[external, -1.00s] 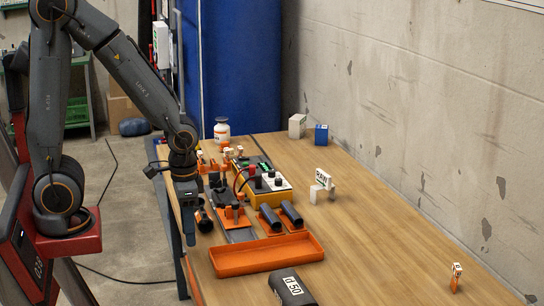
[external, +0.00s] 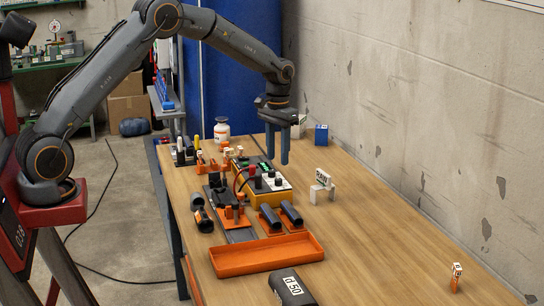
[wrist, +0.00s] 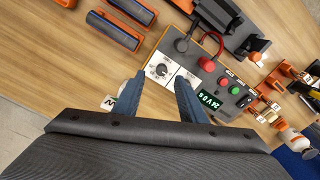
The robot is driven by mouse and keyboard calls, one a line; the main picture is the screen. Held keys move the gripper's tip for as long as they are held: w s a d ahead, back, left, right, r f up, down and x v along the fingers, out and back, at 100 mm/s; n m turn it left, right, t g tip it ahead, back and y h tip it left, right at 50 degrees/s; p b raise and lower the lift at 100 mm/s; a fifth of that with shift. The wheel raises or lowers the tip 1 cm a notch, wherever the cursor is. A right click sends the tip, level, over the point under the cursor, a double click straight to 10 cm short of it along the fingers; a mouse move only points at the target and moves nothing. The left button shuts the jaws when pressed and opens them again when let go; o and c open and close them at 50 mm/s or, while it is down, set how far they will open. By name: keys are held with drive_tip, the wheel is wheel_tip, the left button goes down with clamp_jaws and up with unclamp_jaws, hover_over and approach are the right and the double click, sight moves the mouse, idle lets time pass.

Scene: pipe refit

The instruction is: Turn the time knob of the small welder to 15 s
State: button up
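The small welder (external: 262,196) is a yellow-orange box on the bench, with black knobs and a white panel on top. In the wrist view the welder's white panel (wrist: 176,66) carries a round black dial knob (wrist: 161,70). Beside it are a red and a green button and a lit green display (wrist: 208,101). I cannot read the dial setting. My gripper (external: 277,158) hangs above and behind the welder with its fingers pointing down. It is open and empty; in the wrist view the fingers (wrist: 157,84) stand apart, with the knob visible beyond the gap.
An orange tray (external: 268,270) and two dark pipe pieces in orange holders (external: 282,216) lie in front of the welder. A dark cylinder marked d 50 (external: 291,288) lies at the front. A white block with a label (external: 322,183) stands right. The bench's right side is mostly clear.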

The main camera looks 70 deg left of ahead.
sight(278, 179)
drive_tip(key=shift+w+a, duration=0.2)
drive_tip(key=shift+a, duration=0.15)
drive_tip(key=shift+f, duration=0.35)
drive_tip(key=shift+f+p, duration=1.1)
drive_tip(key=shift+f, duration=2.45)
clamp_jaws()
